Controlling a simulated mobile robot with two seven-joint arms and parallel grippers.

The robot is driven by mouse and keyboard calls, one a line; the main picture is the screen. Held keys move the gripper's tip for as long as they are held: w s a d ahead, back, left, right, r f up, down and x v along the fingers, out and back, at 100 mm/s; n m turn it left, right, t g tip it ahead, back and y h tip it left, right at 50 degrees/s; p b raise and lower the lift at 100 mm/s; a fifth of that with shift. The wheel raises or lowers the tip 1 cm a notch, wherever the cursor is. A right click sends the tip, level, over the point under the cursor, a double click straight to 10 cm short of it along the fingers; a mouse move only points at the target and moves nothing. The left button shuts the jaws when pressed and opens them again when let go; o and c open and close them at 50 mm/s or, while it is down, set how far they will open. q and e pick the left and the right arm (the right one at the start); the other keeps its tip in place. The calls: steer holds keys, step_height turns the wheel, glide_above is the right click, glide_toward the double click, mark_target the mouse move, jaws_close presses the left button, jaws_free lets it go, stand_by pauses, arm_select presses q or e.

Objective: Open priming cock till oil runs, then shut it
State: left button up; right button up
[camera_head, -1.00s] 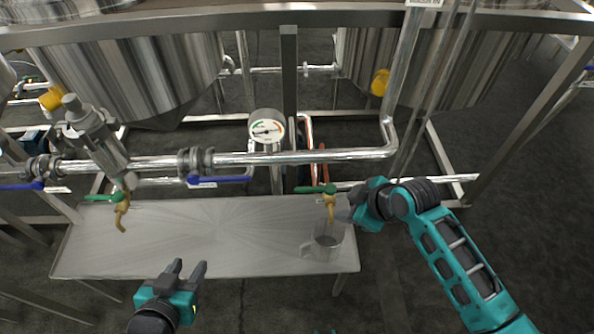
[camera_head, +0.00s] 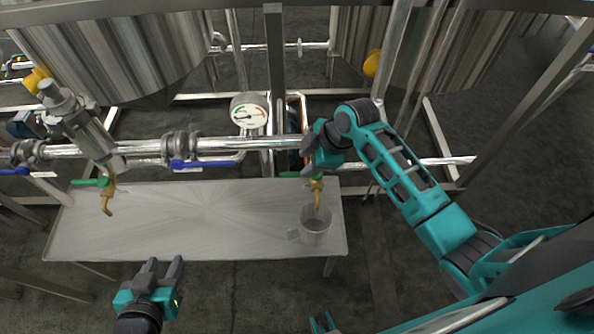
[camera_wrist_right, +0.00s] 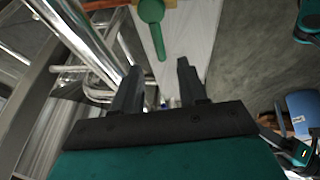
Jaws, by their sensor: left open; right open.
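A brass cock with a green lever (camera_head: 290,174) hangs from the pipe; its spout (camera_head: 317,197) points down over a clear jug (camera_head: 315,226) on the bench. I see no oil running. My right gripper (camera_head: 307,164) is open and empty, just above this cock and partly covering it. In the right wrist view, the green lever (camera_wrist_right: 154,38) lies just beyond the open fingers (camera_wrist_right: 158,68), apparently not between them. A second brass cock (camera_head: 107,199) with a green lever hangs at the left. My left gripper (camera_head: 164,264) is open and empty in front of the bench.
A pressure gauge (camera_head: 249,110) stands above the steel pipe (camera_head: 225,145). A blue-handled valve (camera_head: 205,164) sits on the pipe left of the right cock. Steel tanks and frame posts (camera_head: 275,70) stand behind. The middle of the bench (camera_head: 200,220) is clear.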

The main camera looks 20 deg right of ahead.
mark_target(294, 174)
steer(key=b+x, duration=0.1)
steer(key=x, duration=0.5)
steer(key=shift+w+a+f, duration=0.1)
steer(key=shift+w+f, duration=0.05)
steer(key=shift+f, duration=0.2)
jaws_close()
stand_by(0.3)
